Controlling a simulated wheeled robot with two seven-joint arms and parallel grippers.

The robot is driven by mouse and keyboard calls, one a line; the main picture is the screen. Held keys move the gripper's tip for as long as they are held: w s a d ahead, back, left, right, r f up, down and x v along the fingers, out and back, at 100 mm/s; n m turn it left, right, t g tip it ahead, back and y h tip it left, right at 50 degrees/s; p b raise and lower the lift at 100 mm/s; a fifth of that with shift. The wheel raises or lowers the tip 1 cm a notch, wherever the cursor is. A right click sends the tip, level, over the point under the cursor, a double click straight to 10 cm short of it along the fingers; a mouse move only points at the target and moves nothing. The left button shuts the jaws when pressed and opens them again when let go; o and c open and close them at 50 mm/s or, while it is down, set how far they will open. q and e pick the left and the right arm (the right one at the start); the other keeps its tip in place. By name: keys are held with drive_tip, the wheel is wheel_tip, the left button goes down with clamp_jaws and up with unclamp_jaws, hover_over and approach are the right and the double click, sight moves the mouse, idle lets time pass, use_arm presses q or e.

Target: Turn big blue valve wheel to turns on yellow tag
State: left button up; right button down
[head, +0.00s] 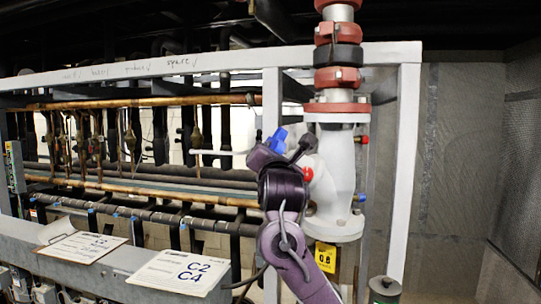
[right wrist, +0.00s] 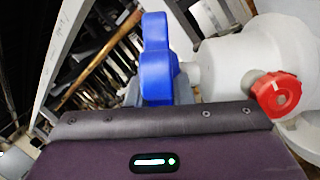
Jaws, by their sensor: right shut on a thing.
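The blue valve wheel (head: 277,139) is at the left side of the white valve body (head: 333,180), mostly hidden behind my right gripper (head: 287,150) in the head view. In the right wrist view the blue wheel (right wrist: 157,58) stands just beyond the gripper body, and a pale stem joins it to the white valve. My right gripper is shut on the wheel; its fingertips are mostly hidden. The yellow tag (head: 326,256) hangs below the valve with dark marks that look like "0 8". My left gripper is not in view.
A small red knob (head: 307,174) sits on the valve close to my gripper; the wrist view shows it (right wrist: 277,94) at right. A grey frame post (head: 403,170) stands right of the valve. Copper pipes and white label cards (head: 180,271) are at left.

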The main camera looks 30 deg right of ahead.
drive_tip(key=n+g+y, duration=0.1)
drive_tip(key=y, duration=0.2)
drive_tip(key=r+n+g+y, duration=0.1)
drive_tip(key=n+y, duration=0.1)
drive_tip(key=y, duration=0.1)
drive_tip(key=shift+d+g+y, duration=0.15)
drive_tip(key=shift+g+y, duration=0.15)
drive_tip(key=g+y, duration=0.1)
drive_tip(key=n+g+y, duration=0.1)
drive_tip(key=y, duration=0.1)
drive_tip(key=shift+d+r+n, duration=0.2)
drive_tip(key=shift+n, duration=0.1)
drive_tip(key=shift+w+d+r+n+g+y, duration=0.1)
drive_tip(key=shift+n+g+y, duration=0.15)
drive_tip(key=shift+g+y, duration=0.35)
drive_tip(key=shift+d+n+g+y, duration=0.1)
drive_tip(key=shift+n+g+y, duration=0.25)
drive_tip(key=shift+g, duration=0.45)
drive_tip(key=c, duration=1.5)
unclamp_jaws()
drive_tip(key=shift+o, duration=1.1)
drive_tip(key=shift+w, duration=0.15)
